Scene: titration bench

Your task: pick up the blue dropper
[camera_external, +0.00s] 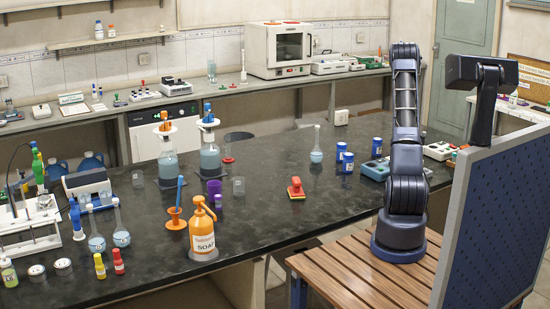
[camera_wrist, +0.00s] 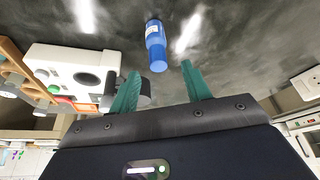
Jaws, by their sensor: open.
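A slim blue dropper-like piece (camera_external: 180,188) stands upright in an orange holder (camera_external: 175,219) on the dark bench, left of the middle in the external view. I cannot tell for certain that it is the dropper. In the wrist view my gripper (camera_wrist: 161,78) is open, its two teal fingers apart with nothing between them. A blue bottle with a pale label (camera_wrist: 156,45) lies beyond the fingertips, not touched. The slim blue piece is not recognizable in the wrist view. My gripper cannot be made out in the external view.
Blue jars (camera_external: 347,162), a flask (camera_external: 316,155) and a red stamp-like item (camera_external: 296,188) are farther right. The bench's front middle (camera_external: 270,215) is clear.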

